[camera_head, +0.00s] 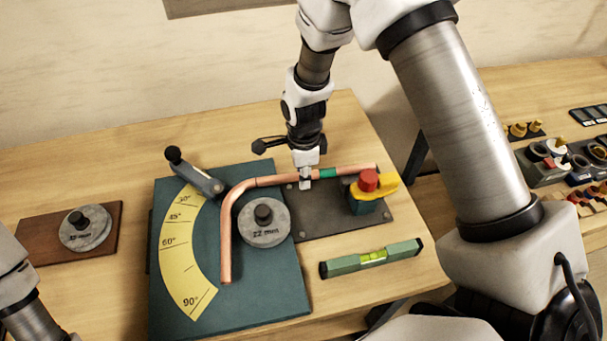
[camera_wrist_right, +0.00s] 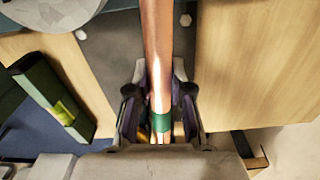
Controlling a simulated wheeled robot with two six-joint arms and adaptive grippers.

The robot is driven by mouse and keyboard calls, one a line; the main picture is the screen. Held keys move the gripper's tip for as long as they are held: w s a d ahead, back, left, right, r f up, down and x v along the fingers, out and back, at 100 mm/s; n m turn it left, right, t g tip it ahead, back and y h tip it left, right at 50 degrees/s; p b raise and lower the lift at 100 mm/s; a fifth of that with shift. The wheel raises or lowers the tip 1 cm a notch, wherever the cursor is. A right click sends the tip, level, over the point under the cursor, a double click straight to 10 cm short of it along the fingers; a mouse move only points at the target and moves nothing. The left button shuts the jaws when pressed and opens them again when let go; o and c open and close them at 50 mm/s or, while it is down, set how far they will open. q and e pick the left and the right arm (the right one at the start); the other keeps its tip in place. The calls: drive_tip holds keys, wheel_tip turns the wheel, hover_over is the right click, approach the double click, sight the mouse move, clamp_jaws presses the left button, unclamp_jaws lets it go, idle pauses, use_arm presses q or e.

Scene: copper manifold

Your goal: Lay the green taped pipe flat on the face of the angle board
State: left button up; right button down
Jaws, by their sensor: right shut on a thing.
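The green taped pipe (camera_head: 226,240) is a copper pipe with one bend and a green tape band (camera_head: 328,173) on its right leg. My right gripper (camera_head: 305,180) is shut on that leg, just left of the tape in the head view. In the wrist view the pipe (camera_wrist_right: 157,45) runs between the fingers of the right gripper (camera_wrist_right: 160,92), with the tape close to the palm. The pipe's other leg extends over the angle board (camera_head: 175,285), a dark teal board with a yellow degree scale. I cannot tell whether it touches the face. My left gripper is out of view.
A grey 22 mm disc (camera_head: 264,222) sits inside the bend. A red and yellow clamp (camera_head: 368,190) stands on the dark plate (camera_head: 330,222) near the pipe's right end. A green level (camera_head: 372,258) lies in front. Another disc (camera_head: 86,228) is on a brown board at left.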

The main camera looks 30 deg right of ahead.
drive_tip(key=shift+r+p, duration=2.95)
drive_tip(key=shift+r, duration=0.6)
drive_tip(key=shift+f, duration=0.1)
